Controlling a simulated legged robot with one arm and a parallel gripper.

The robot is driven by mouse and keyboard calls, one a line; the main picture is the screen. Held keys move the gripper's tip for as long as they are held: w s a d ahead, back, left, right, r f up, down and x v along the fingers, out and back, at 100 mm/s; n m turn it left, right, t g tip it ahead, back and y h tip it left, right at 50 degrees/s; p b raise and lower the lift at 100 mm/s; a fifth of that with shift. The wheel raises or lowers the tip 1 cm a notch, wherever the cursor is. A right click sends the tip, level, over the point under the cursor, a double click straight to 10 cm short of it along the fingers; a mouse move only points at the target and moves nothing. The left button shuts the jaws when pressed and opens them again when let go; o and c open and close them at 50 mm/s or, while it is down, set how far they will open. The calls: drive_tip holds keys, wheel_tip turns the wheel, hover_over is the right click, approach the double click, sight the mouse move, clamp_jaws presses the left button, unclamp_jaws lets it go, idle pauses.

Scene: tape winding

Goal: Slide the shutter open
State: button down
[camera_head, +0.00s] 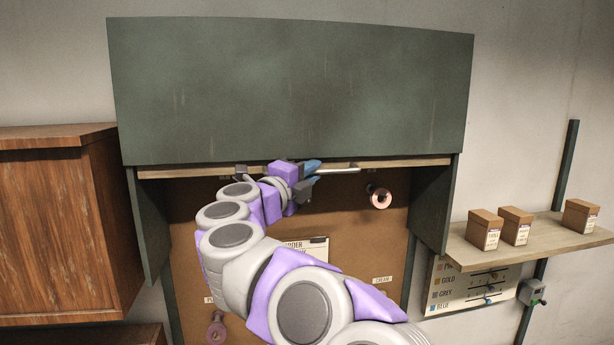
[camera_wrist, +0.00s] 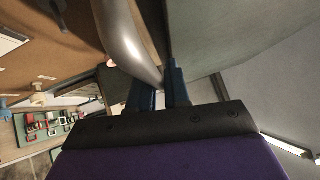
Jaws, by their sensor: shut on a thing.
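The shutter (camera_head: 290,90) is a wide dark green panel across the top of a cabinet, with a pale wooden strip (camera_head: 410,162) along its lower edge. A silver bar handle (camera_head: 338,171) runs along that strip. My gripper (camera_head: 313,172) is at the handle, its blue fingers closed around it. In the wrist view the curved silver handle (camera_wrist: 125,40) passes into the fingers (camera_wrist: 160,88). My gripper and arm hide the middle of the handle. Below the shutter the brown board inside the cabinet (camera_head: 365,240) shows.
Spools hang on the board, one copper-coloured (camera_head: 380,197) at upper right. A wooden cabinet (camera_head: 50,230) stands close on the left. On the right a shelf (camera_head: 540,240) holds three small boxes (camera_head: 515,225). A labelled slider panel (camera_head: 465,285) is below it.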

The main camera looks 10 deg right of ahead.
drive_tip(key=c, duration=1.2)
unclamp_jaws()
drive_tip(key=b+v, duration=0.3)
drive_tip(key=v, duration=1.4)
drive_tip(key=shift+a, duration=0.15)
drive_tip(key=shift+f, duration=0.15)
